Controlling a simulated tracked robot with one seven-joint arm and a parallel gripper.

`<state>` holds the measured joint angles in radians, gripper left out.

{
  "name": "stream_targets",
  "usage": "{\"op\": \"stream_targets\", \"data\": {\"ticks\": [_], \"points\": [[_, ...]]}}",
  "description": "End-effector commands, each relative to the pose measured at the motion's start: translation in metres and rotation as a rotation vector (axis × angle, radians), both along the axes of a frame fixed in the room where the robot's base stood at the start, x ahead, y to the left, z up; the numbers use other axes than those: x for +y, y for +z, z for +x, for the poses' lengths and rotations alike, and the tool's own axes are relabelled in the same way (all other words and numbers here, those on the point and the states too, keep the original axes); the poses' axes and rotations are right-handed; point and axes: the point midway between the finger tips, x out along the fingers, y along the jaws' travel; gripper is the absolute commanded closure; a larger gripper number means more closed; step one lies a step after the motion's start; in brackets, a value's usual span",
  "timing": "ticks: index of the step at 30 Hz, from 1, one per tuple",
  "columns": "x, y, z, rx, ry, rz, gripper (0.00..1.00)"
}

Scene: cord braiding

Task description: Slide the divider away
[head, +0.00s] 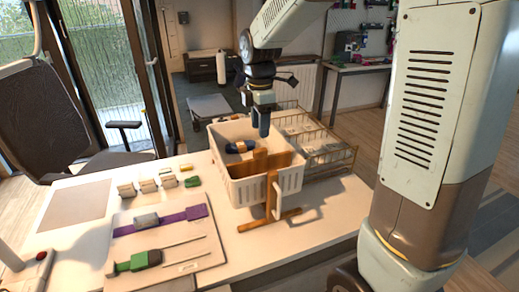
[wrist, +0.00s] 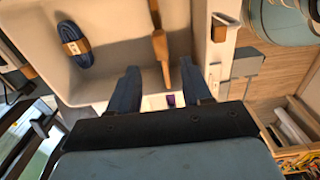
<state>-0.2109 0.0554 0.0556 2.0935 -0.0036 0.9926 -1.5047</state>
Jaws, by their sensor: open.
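The wooden divider (head: 246,166) stands inside a white slotted basket (head: 284,185) on the table. In the wrist view, the divider (wrist: 160,46) shows as a narrow wooden strip running toward the gap between my fingers. A coiled blue cord with a tan band (head: 240,147) lies in the basket, left of the divider. It also shows in the wrist view (wrist: 75,46). My gripper (head: 264,128) is over the back right part of the basket. In the wrist view, my gripper (wrist: 159,68) is open, one finger either side of the divider's lower end; contact cannot be told.
A wooden stand (head: 270,222) is at the basket's front. A wire rack (head: 328,155) is behind and right of the basket. A board with purple (head: 165,222) and green braided pieces (head: 140,262) lies front left. Small wrapped bundles (head: 148,186) sit behind it.

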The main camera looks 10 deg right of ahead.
Motion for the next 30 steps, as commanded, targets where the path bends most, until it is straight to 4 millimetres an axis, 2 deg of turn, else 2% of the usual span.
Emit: {"op": "stream_targets", "data": {"ticks": [1,9,15,20,28,30], "points": [[0.0,-0.01,-0.001,0.005,0.0,-0.001,0.51],[0.0,-0.056,-0.001,0.004,-0.001,-0.001,0.51],[0.0,-0.077,0.0,0.002,-0.001,0.0,0.51],[0.0,-0.085,0.0,0.001,-0.001,0.0,0.51],[-0.001,-0.085,0.0,0.0,-0.002,0.0,0.51],[-0.001,-0.085,0.0,0.0,-0.002,0.0,0.57]]}}
